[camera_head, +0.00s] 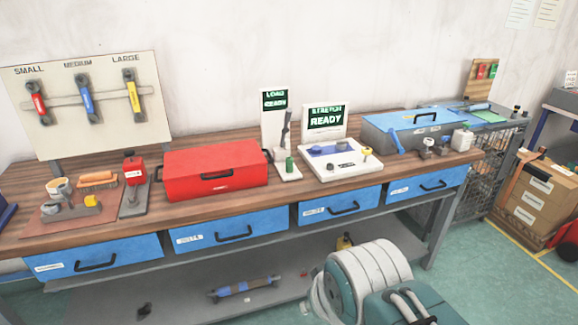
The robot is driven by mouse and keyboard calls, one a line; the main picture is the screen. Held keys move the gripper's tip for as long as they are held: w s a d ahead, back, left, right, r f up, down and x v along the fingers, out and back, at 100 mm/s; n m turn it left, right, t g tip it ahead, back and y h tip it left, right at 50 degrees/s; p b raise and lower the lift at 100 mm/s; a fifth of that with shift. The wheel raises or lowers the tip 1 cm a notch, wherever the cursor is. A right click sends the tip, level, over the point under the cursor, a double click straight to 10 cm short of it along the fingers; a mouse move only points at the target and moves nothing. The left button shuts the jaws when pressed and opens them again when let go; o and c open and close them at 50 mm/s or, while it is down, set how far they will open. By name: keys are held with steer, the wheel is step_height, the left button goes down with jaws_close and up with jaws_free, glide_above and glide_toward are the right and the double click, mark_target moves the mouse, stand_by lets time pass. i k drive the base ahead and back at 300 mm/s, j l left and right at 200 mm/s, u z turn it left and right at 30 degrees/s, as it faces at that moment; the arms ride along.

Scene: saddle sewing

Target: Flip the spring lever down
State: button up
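A dark, thin lever (285,128) stands nearly upright on a small white station (287,174) at the middle of the bench; it looks most like the spring lever, but I cannot confirm that from a label. A green cylinder (289,165) stands at its foot, and a sign (274,101) reading "READY" in its lower line rises behind it. My arm's pale, rounded links show at the bottom right of centre, in front of the bench. My gripper's fingers are not visible.
A red toolbox (215,170) sits left of the lever station; a white "STRETCH READY" station (338,166) sits close on its right. A blue case (408,132) lies farther right. Blue drawers (232,235) line the bench (225,207) front. Green floor (490,277) is open at right.

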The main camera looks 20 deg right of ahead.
mark_target(288, 111)
steer(key=i+j+z, duration=0.1)
steer(key=z, duration=0.65)
steer(key=i+j+z, duration=0.15)
steer(key=j+z, duration=0.2)
steer(key=j, duration=0.6)
steer(key=i+j+z, duration=0.1)
steer(key=j+z, duration=0.3)
steer(key=j, duration=1.2)
steer(key=i+l+z, duration=0.1)
steer(key=i+l, duration=0.15)
steer(key=i+l+z, duration=0.15)
steer(key=i, duration=0.25)
